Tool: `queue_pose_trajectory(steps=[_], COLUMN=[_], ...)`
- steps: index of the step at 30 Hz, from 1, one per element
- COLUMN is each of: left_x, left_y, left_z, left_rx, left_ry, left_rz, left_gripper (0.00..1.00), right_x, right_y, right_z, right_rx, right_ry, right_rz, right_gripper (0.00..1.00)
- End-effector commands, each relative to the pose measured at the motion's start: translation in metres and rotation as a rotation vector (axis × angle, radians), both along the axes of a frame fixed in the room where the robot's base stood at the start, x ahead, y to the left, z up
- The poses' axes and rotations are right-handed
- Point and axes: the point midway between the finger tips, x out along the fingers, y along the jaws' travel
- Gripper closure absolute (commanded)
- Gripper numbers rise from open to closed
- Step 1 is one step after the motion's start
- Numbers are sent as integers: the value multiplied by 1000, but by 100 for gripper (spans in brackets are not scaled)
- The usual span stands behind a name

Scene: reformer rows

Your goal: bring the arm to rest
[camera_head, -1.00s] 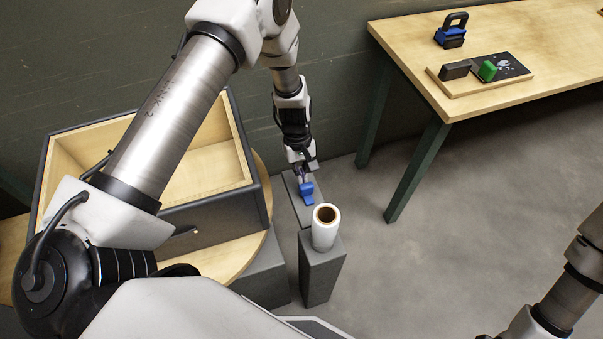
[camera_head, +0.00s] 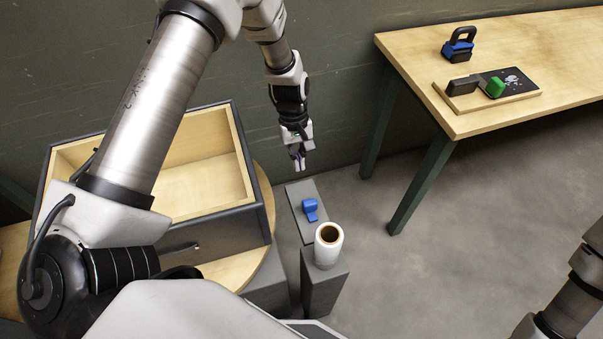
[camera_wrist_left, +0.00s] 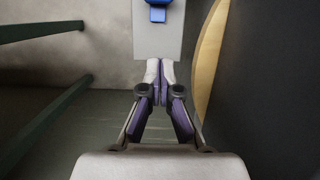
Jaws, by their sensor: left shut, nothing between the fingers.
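My left gripper (camera_head: 298,160) hangs in the air above the far end of a grey pedestal (camera_head: 299,191), its fingers pointing down. It is shut and empty. In the left wrist view its purple-padded fingertips (camera_wrist_left: 160,82) meet in front of the pedestal's pale top (camera_wrist_left: 158,40). A small blue object (camera_head: 311,210) stands on that pedestal, apart from the gripper. The blue object also shows at the top edge of the left wrist view (camera_wrist_left: 158,14). My right arm enters at the lower right of the head view, and its gripper is outside the picture.
A white roll (camera_head: 328,247) stands on a nearer grey pedestal (camera_head: 322,288). An open wooden box with dark walls (camera_head: 215,229) sits on a round table (camera_head: 267,200) at left. A workbench (camera_head: 400,50) at right holds a blue-black padlock-like item (camera_head: 459,46) and a board (camera_head: 530,98).

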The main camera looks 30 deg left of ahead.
Motion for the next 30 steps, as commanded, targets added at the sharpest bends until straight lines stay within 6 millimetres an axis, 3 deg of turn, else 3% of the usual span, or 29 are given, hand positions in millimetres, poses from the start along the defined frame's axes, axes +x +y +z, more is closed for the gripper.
queue_pose_trajectory(steps=[6, 23, 26, 30], left_x=[5, 5, 5, 5], left_y=[5, 6, 6, 6], left_z=[26, 29, 41, 73], left_rx=[1, 1, 1, 1], left_ry=[-1, -1, -1, -1], left_rz=[-1, 0, 0, 0], left_gripper=[100, 100, 100, 100], right_x=[0, 0, 0, 0], right_y=[0, 0, 0, 0], right_z=[0, 1, 13, 45], right_rx=[0, 0, 0, 0], right_ry=[0, 0, 0, -1], right_rz=[0, 0, 0, 0], right_gripper=[25, 25, 25, 25])
